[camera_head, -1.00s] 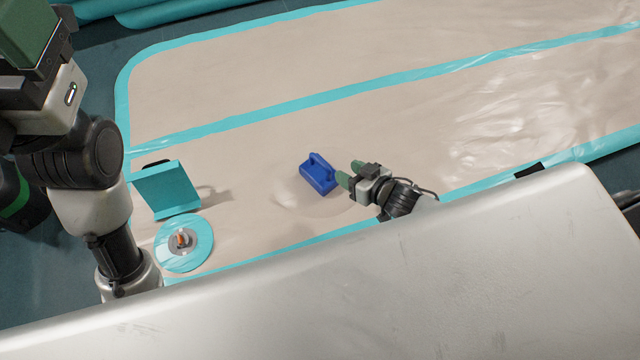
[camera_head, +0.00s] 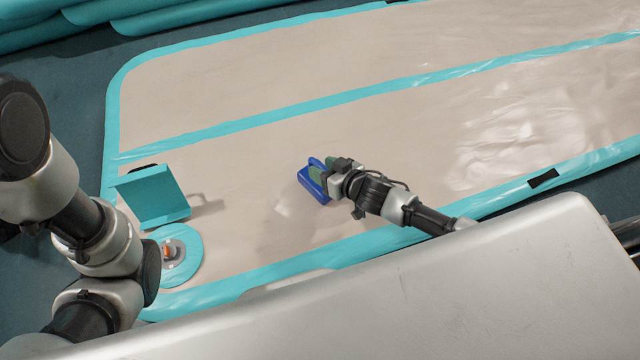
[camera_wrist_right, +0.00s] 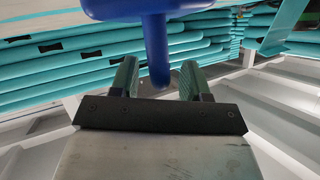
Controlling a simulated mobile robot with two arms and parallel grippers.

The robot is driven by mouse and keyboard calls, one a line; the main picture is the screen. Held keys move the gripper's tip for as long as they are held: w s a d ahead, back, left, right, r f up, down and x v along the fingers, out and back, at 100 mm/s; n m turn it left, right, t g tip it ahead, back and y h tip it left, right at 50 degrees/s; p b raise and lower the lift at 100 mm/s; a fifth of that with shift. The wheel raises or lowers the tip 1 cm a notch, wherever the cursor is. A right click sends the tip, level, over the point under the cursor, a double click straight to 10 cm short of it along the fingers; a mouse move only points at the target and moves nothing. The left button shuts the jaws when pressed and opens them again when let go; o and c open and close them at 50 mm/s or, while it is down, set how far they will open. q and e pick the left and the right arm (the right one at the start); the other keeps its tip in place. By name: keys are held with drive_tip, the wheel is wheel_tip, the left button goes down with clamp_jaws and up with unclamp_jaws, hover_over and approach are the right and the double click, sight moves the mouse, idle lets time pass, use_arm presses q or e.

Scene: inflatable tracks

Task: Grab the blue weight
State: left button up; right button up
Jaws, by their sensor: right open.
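The blue weight (camera_head: 314,183) sits on the beige inflatable track, in the middle of the head view. My right gripper (camera_head: 318,171) reaches in from the right, its green fingers over the weight's handle side and covering part of it. In the right wrist view the blue weight (camera_wrist_right: 157,45) is at the top, its handle bar hanging down between the two open green fingers of my right gripper (camera_wrist_right: 157,85). A gap shows on each side of the bar. My left arm shows at the left of the head view, but its gripper is out of view.
The beige track (camera_head: 230,90) has turquoise edges and is mostly clear. A turquoise box-like object (camera_head: 152,197) and a turquoise disc (camera_head: 188,262) lie to the left of the weight. Rolled turquoise inflatables (camera_head: 150,15) lie at the back. My own pale body fills the front.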

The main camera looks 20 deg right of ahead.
drive_tip(key=shift+x, duration=0.9)
drive_tip(key=shift+r, duration=0.1)
clamp_jaws()
idle(0.6)
drive_tip(key=shift+r, duration=0.2)
